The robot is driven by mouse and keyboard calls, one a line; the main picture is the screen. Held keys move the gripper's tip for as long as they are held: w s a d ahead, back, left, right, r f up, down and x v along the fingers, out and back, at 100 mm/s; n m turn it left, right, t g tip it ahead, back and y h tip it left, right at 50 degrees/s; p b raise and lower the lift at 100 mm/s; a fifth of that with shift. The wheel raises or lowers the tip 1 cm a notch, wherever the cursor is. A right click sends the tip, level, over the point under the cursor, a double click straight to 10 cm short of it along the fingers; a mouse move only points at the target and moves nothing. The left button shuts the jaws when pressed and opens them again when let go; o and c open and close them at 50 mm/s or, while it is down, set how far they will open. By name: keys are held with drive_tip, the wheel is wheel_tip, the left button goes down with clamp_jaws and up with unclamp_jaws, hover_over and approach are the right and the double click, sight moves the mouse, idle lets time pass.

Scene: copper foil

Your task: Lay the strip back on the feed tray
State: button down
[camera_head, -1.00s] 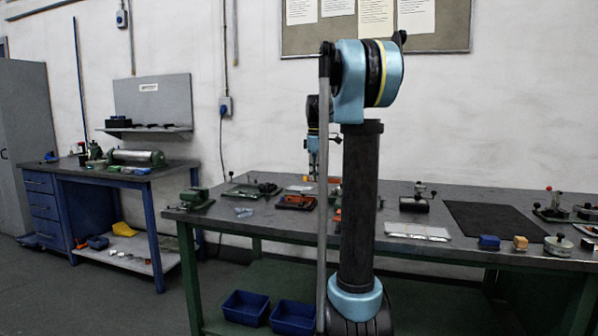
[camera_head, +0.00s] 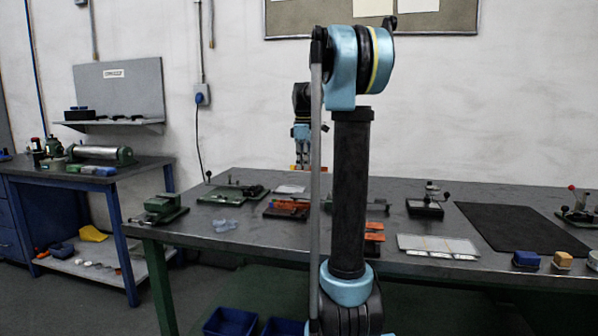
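My gripper (camera_head: 303,163) hangs above the far part of the workbench, partly behind my own arm. It is small and dark, so whether its fingers are open is unclear. A little orange shows at its lower end, but I cannot tell whether that is a strip in its grasp. A dark fixture with an orange top (camera_head: 288,208) lies on the bench below it. More orange pieces (camera_head: 375,236) lie just right of my arm. I cannot tell for sure which piece is the strip or which is the feed tray.
The grey workbench (camera_head: 200,230) carries a green vice (camera_head: 160,207), a pale card (camera_head: 437,246), a black mat (camera_head: 520,228), a small press (camera_head: 427,203), a blue block (camera_head: 526,260) and a tan block (camera_head: 563,260). A blue-framed side bench stands left. Blue bins (camera_head: 230,322) sit below.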

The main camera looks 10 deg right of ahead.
sight(308, 195)
drive_tip(key=shift+a, duration=0.15)
drive_tip(key=shift+w+f, duration=0.1)
drive_tip(key=shift+f, duration=0.05)
drive_tip(key=shift+w+a+f, duration=0.1)
drive_tip(key=shift+w+f, duration=0.1)
drive_tip(key=shift+f, duration=1.9)
drive_tip(key=shift+w+f, duration=0.2)
drive_tip(key=shift+f, duration=1.9)
drive_tip(key=shift+f, duration=0.55)
drive_tip(key=shift+s+d, duration=0.35)
drive_tip(key=shift+d, duration=0.3)
drive_tip(key=shift+s+d, duration=0.35)
drive_tip(key=shift+d, duration=0.3)
idle(0.7)
drive_tip(key=shift+f, duration=0.15)
idle(0.6)
drive_tip(key=c, duration=2.3)
unclamp_jaws()
drive_tip(key=shift+o, duration=0.9)
